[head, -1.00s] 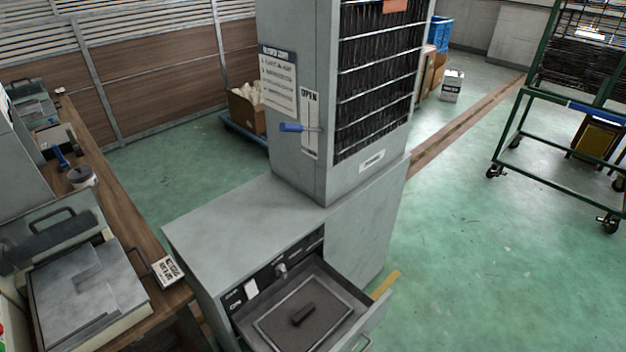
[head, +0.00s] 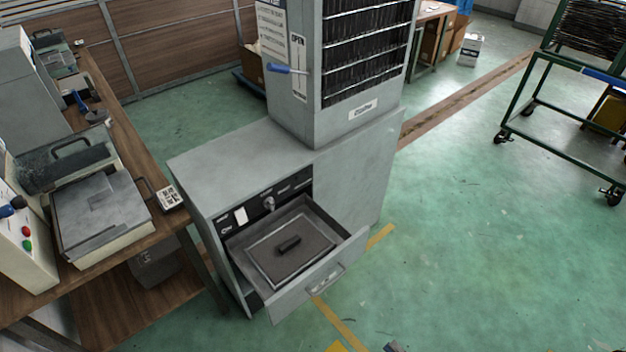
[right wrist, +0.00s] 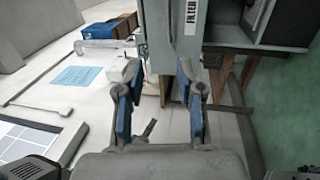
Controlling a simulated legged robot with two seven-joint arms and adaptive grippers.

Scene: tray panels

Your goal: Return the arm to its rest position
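My right gripper (right wrist: 160,78) shows in the right wrist view with its two blue-padded fingers apart and nothing between them. In the head view only a small grey piece, which seems to be part of it (head: 394,347), shows at the bottom edge, apart from the cabinet. My left gripper is not in view.
A wooden bench (head: 150,243) with a grey press-like machine (head: 100,215) stands left of the cabinet. A blue-handled lever (head: 285,69) sticks out from the upper housing. A green wheeled rack (head: 548,115) stands at right. Green floor (head: 470,240) between is clear.

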